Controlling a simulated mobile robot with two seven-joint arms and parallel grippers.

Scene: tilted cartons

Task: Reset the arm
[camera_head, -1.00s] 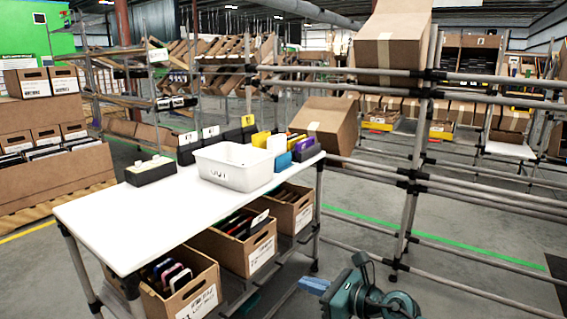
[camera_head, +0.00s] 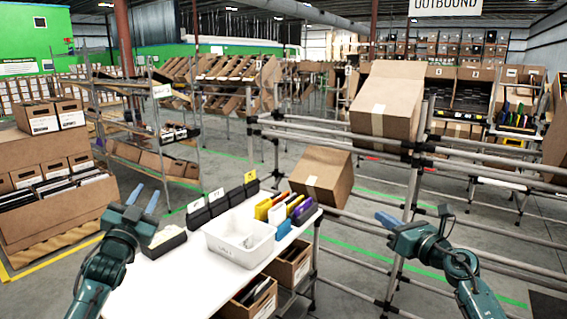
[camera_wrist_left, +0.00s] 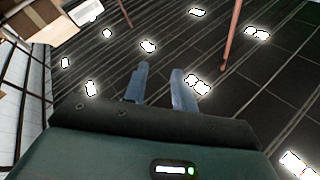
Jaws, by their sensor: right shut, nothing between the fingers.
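My left gripper (camera_head: 143,199) is raised at the left, over the far left end of the white table (camera_head: 180,275). Its two blue fingers stand apart and point up and away, with nothing between them. In the left wrist view the fingers (camera_wrist_left: 160,88) are also apart and empty, with ceiling lights behind them. My right gripper (camera_head: 387,219) is at the right, in front of the pipe rack. Its blue fingers are together and hold nothing.
A white bin (camera_head: 240,250) and black card boxes (camera_head: 222,203) stand on the table. Tilted cartons (camera_head: 387,100) (camera_head: 321,177) rest on the pipe rack (camera_head: 415,180) close to my right gripper. Brown boxes (camera_head: 250,298) sit under the table. A large carton display (camera_head: 55,215) stands at the left.

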